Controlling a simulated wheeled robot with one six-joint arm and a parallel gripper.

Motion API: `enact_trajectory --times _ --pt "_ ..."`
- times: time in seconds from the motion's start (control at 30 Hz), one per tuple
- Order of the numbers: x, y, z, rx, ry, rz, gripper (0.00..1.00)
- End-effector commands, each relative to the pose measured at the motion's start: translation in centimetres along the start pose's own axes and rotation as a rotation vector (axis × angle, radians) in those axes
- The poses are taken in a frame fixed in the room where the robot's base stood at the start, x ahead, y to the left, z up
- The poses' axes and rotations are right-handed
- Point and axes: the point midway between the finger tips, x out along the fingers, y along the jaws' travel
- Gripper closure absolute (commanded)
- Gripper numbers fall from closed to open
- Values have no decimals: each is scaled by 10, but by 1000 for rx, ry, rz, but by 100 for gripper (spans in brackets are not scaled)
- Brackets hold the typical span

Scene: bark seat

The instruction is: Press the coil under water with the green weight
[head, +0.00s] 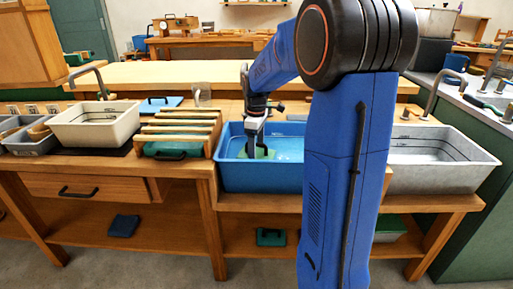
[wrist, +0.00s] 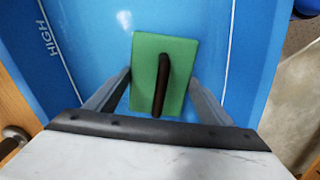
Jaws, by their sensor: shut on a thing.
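The green weight (wrist: 142,62), a flat block with a dark bar handle, is between the fingers of my gripper (wrist: 160,88) in the wrist view. My gripper is shut on it. In the head view, my gripper (head: 256,147) points down into the blue tub (head: 250,181), with the green weight (head: 268,154) low inside it. The tub shows blue inside, with a "HIGH" mark and pale lines on its walls. I cannot make out the coil; anything under the weight is hidden. I cannot tell whether the weight touches the water.
A slatted rack (head: 178,131) and a cream basin (head: 95,127) stand to the left. A grey metal basin (head: 440,168) stands to the right, partly behind my arm. Another green handled block (head: 271,238) lies on the lower shelf. Taps rise behind the basins.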

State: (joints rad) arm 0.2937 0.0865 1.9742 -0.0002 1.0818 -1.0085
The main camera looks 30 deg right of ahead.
Motion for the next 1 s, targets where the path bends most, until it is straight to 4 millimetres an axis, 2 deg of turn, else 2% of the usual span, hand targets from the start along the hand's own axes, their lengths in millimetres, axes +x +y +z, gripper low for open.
enact_trajectory --times 1.0 --pt "34 0 0 0 1 1 66"
